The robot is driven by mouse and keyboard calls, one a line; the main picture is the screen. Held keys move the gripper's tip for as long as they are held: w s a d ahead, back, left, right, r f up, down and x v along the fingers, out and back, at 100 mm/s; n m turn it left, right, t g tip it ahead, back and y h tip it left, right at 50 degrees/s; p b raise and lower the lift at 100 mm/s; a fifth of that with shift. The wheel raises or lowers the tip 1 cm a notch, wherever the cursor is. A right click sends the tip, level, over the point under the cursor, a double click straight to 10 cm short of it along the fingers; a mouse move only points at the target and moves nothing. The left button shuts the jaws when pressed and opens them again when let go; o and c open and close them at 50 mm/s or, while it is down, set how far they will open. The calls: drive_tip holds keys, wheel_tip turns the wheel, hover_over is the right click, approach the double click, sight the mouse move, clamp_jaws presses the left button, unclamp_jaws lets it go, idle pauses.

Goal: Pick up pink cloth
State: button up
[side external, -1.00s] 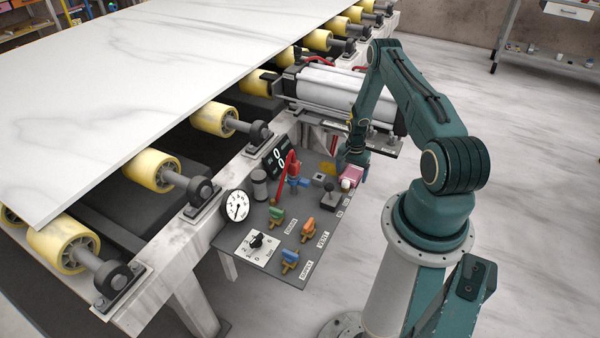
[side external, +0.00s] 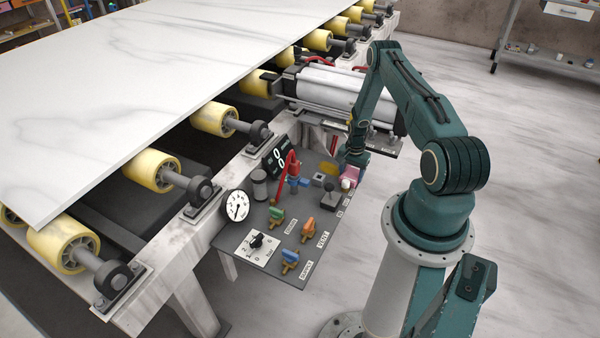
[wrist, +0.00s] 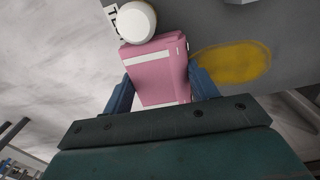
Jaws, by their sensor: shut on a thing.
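The pink cloth (wrist: 158,72) is a folded, block-like bundle with white bands in the wrist view. It sits between the two blue fingers of my gripper (wrist: 160,88), which are shut on it from both sides. In the side view the cloth (side external: 350,173) shows as a small pink shape at the far right corner of the grey control panel (side external: 262,222). My gripper (side external: 354,160) is there just above it, its fingers largely hidden. I cannot tell whether the cloth still touches the panel.
A round white-topped part (wrist: 136,21) lies close to the cloth. A yellow patch (wrist: 232,62) is beside it. The panel carries a joystick (side external: 328,188), a red lever (side external: 289,165), several coloured valves and a gauge (side external: 237,205). A cylinder (side external: 330,90) and slab (side external: 150,60) stand behind.

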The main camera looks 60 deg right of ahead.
drive_tip(key=shift+r, duration=0.1)
wheel_tip(320, 180, up, 20)
idle(1.0)
idle(0.4)
drive_tip(key=shift+o, duration=0.8)
drive_tip(key=shift+c, duration=0.4)
hover_over(345, 170)
wheel_tip(345, 170, down, 12)
drive_tip(key=shift+s+f, duration=0.1)
